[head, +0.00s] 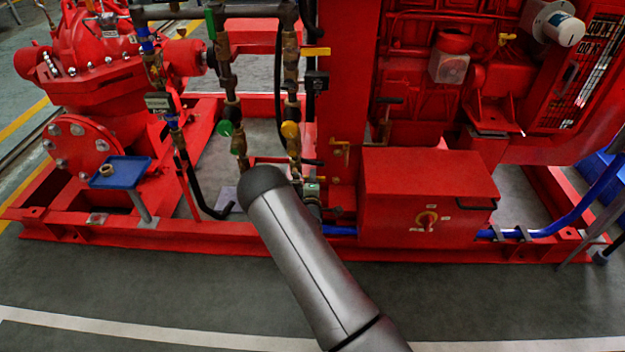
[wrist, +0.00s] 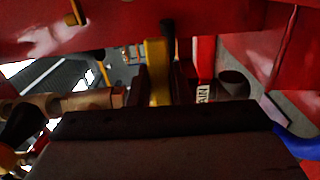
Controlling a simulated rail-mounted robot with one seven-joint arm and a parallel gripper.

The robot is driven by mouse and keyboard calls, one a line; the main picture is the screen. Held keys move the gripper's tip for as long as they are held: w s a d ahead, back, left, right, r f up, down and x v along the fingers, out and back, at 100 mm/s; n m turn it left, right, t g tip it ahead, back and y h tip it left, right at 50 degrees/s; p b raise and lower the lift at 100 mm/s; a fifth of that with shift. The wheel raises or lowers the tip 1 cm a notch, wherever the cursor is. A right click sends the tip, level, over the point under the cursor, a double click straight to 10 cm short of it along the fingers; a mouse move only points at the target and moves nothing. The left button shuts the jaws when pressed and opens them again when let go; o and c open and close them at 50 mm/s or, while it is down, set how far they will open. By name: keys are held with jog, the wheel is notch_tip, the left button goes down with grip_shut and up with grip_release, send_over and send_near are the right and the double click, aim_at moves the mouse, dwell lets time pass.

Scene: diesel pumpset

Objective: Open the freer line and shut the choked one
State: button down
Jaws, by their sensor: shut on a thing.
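Two vertical pipe lines with brass fittings run side by side in the head view. The left line has a green lever (head: 210,23) lying along the pipe near the top and a round green part (head: 225,128) lower down. The right line has a yellow lever (head: 315,51) standing out across the pipe and a round yellow part (head: 290,130) lower down. In the wrist view my gripper (wrist: 161,85) is shut on a flat yellow handle (wrist: 158,65). In the head view my arm hides the gripper, so I cannot tell which valve the held handle belongs to.
A brass fitting (wrist: 95,101) lies left of the jaws and a red bar (wrist: 205,58) close on their right. A red box with a rotary switch (head: 427,218) stands right of the lines. A blue tray (head: 122,172) stands at left. The front floor is clear.

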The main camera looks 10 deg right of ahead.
jog(key=c, duration=1.3)
grip_release()
jog(key=shift+s, duration=0.1)
jog(key=p+v, duration=0.4)
jog(key=v, duration=1.3)
jog(key=shift+s, duration=0.15)
